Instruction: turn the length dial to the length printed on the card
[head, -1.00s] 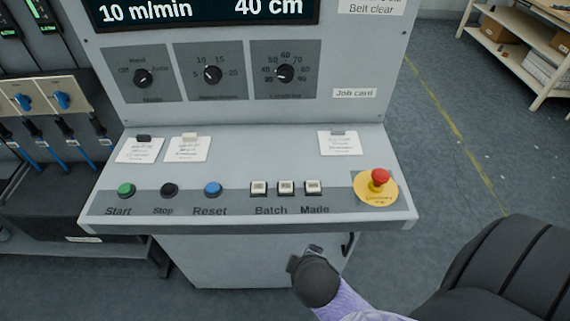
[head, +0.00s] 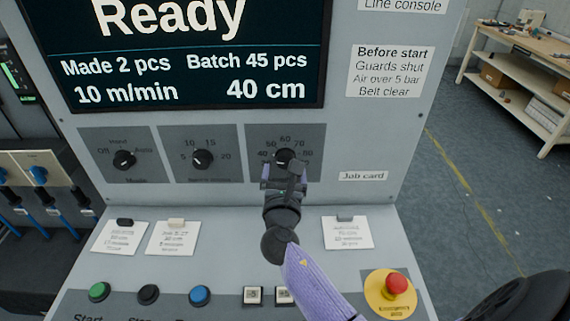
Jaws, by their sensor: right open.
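The length dial (head: 283,157) is a black knob on the right-hand dark panel of the console, with a scale of numbers around it; 50, 60 and 70 show above it. My right gripper (head: 283,176) is open just in front of and below this dial, covering the lower part of its panel. I cannot tell whether its fingers touch the knob. The screen (head: 200,60) reads 40 cm. A white card (head: 347,234) is clipped below the "Job card" label (head: 361,176); its print is too small to read. My left gripper is out of view.
The mode dial (head: 124,159) and a second dial (head: 202,159) sit to the left. Two more cards (head: 120,238) (head: 173,238) lie on the left of the sloping desk. Below are green, black and blue buttons and a red emergency stop (head: 396,284). A shelf stands at the back right.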

